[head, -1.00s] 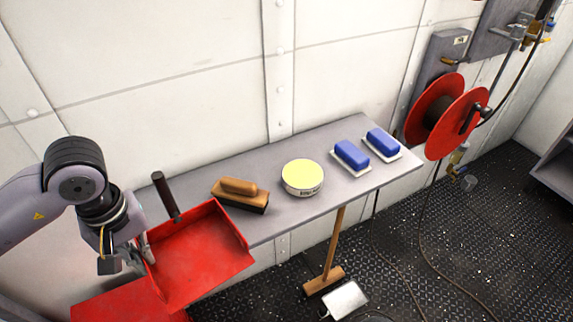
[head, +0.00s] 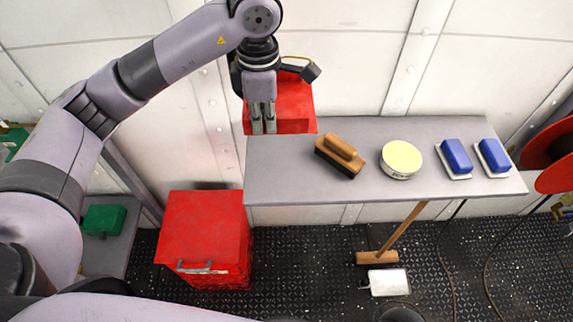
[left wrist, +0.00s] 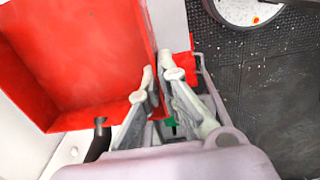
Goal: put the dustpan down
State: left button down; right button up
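The red dustpan (head: 292,98) is at the left end of the grey bench (head: 300,185), near the wall, partly hidden behind my left gripper (head: 263,128). Its pan stands steeply tilted; I cannot tell whether its lower edge touches the bench. In the left wrist view the pan (left wrist: 80,50) fills the upper left, with its dark handle (left wrist: 98,143) below. My left gripper (left wrist: 157,74) is shut on the pan's side wall, one finger on each side. My right gripper is not in view.
A wooden brush (head: 340,155), a yellow-topped tin (head: 402,158) and two blue blocks (head: 456,157) (head: 493,157) on white bases stand on the bench. Its front left is bare. A red cabinet (head: 203,235) stands on the deck at left. A broom (head: 405,225) leans at the front.

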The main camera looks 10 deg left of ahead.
pick_arm(q)
jog(key=p, duration=0.3)
send_over(270, 183)
notch_tip(270, 183, down, 14)
jog(key=shift+s+r, duration=0.1)
jog(key=shift+r, duration=0.1)
notch_tip(270, 183, down, 5)
jog(key=shift+r+p, duration=0.15)
jog(key=shift+p, duration=0.2)
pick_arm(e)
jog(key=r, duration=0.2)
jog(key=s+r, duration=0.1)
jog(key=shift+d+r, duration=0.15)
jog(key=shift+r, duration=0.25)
pick_arm(q)
jog(key=shift+f, duration=0.2)
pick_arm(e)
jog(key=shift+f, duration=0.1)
pick_arm(q)
jog(key=shift+f+b, duration=0.15)
jog(key=shift+b, duration=0.15)
jog(key=c, duration=1.8)
grip_release()
